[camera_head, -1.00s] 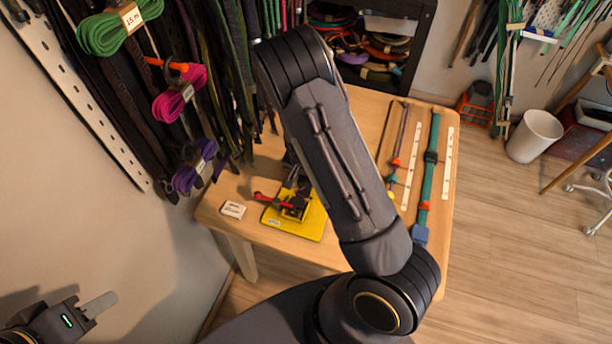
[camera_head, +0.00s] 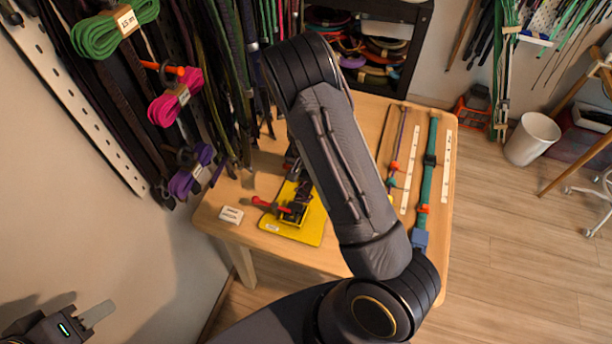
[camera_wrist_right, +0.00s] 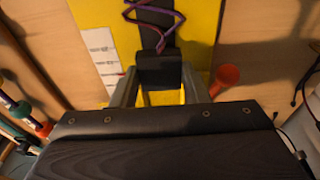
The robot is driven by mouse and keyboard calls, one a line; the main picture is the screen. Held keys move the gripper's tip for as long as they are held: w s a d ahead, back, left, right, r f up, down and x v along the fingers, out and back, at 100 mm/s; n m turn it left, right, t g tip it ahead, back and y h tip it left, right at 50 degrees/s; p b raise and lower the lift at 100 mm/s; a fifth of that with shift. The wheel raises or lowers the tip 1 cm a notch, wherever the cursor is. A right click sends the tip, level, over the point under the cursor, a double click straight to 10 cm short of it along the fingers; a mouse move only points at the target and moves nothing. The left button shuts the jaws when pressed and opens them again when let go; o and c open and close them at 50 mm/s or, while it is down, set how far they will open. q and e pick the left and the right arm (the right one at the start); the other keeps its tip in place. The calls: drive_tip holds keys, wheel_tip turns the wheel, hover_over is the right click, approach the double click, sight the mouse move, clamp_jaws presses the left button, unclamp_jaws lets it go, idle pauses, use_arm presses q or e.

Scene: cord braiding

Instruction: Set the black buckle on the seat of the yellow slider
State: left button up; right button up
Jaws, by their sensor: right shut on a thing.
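The yellow slider (camera_head: 310,235) is a flat yellow plate with dark parts and a red-ended lever (camera_head: 268,203) on it, near the table's front left. It also shows in the right wrist view (camera_wrist_right: 200,20). My right gripper (camera_wrist_right: 158,88) is shut on a black block, the black buckle (camera_wrist_right: 158,70), above the yellow plate. A dark strap with a purple-red cord (camera_wrist_right: 155,14) lies just beyond the buckle. The seat is not clearly visible, and I cannot tell whether the buckle touches it. My left gripper (camera_head: 88,317) is at the lower left, away from the table.
A white label block (camera_head: 231,214) lies left of the slider. Straps and white rulers (camera_head: 404,180) lie on the table's right side. Cord bundles (camera_head: 175,95) hang on the wall at left. A white bin (camera_head: 532,138) stands on the floor.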

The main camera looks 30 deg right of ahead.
drive_tip(key=shift+w+d+b, duration=0.4)
drive_tip(key=shift+w+d, duration=0.6)
drive_tip(key=shift+d, duration=0.2)
drive_tip(key=shift+w+d+b, duration=0.4)
drive_tip(key=shift+w+d, duration=0.6)
drive_tip(key=shift+d, duration=0.15)
drive_tip(key=shift+f+b, duration=0.25)
drive_tip(key=shift+b, duration=0.4)
idle(0.8)
drive_tip(key=o, duration=1)
